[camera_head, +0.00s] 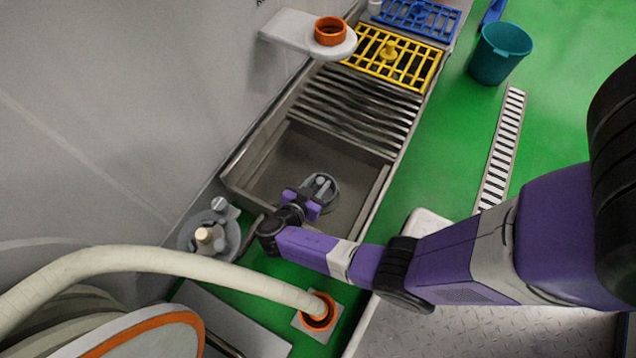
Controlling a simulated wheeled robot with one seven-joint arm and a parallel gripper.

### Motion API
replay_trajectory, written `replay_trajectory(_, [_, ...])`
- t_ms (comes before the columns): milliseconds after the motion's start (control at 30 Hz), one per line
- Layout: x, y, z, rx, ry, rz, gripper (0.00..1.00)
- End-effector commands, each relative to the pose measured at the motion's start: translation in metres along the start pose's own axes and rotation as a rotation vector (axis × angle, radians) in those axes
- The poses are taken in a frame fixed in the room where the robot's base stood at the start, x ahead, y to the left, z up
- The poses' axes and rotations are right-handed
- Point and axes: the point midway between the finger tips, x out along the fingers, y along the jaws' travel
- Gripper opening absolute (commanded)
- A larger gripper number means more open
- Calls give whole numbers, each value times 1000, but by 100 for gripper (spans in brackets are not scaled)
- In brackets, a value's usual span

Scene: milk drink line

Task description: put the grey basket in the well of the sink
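The sink (258,172) is a steel trough with a sunken square well in its near half. A small round grey basket (328,186) shows inside the outline of the well, at the tip of my gripper (309,199). I cannot tell whether the basket rests on the well floor or hangs just above it. My gripper reaches over the near rim of the sink, with its purple fingers against the near left side of the basket. Its fingertips are partly hidden, and their gap does not show clearly.
A ribbed steel rack (357,104) covers the sink beyond the well. Yellow (417,66) and blue (440,22) grids lie farther back. A teal bucket (497,54) stands on the green floor. A thick hose (160,262) ends at an orange floor ring (318,322).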

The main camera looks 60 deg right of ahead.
Motion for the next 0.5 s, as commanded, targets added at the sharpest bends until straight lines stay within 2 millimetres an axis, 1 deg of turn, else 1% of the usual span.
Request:
replay_trajectory(33, [0,0,0,0,0,0,45])
replay_trajectory(67, [0,0,0,0,0,0,47])
replay_trajectory(400, [-1,0,-1,0,0,0,47])
replay_trajectory(500, [-12,-1,-3,-1,0,-2,47])
